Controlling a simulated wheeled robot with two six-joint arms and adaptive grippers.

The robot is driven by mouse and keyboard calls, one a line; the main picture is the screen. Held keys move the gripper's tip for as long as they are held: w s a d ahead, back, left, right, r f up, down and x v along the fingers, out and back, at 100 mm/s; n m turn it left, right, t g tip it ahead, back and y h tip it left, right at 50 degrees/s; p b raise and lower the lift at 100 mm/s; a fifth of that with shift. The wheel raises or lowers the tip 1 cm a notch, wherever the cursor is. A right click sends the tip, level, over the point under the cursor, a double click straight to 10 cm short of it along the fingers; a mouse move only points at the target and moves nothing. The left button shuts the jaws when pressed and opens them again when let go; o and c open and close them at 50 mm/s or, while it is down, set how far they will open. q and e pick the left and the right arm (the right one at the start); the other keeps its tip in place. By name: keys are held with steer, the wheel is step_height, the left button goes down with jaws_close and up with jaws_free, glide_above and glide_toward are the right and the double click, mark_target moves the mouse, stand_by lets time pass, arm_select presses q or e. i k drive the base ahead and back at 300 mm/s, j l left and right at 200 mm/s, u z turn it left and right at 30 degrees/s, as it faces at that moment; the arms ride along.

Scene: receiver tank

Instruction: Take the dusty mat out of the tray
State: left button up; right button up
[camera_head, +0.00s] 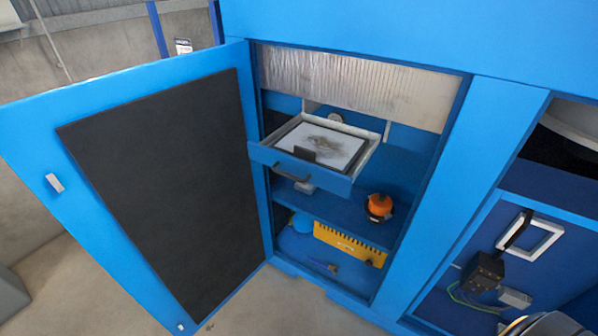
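The tray (342,187) is a blue-fronted drawer with pale side walls, pulled part way out of the open blue cabinet. A dark handle (291,172) is on its front. The dusty mat (345,148) lies flat inside the tray. It is a white sheet with a dark border and a grey-brown smudge of dust in its middle. A small black tab (305,155) stands up at the mat's near edge. Neither of my grippers shows in the head view.
The cabinet door (150,190) stands wide open at the left. Below the tray, an orange-and-black round object (379,206) sits on a shelf (345,222). A yellow slotted strip (345,242) is lower down. An open bay with a black device (483,271) is at the right.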

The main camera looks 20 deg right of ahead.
mark_target(338, 151)
steer(key=k+j+u, duration=0.2)
steer(key=u, duration=0.15)
steer(key=k+j+u, duration=0.35)
steer(key=k+l, duration=0.05)
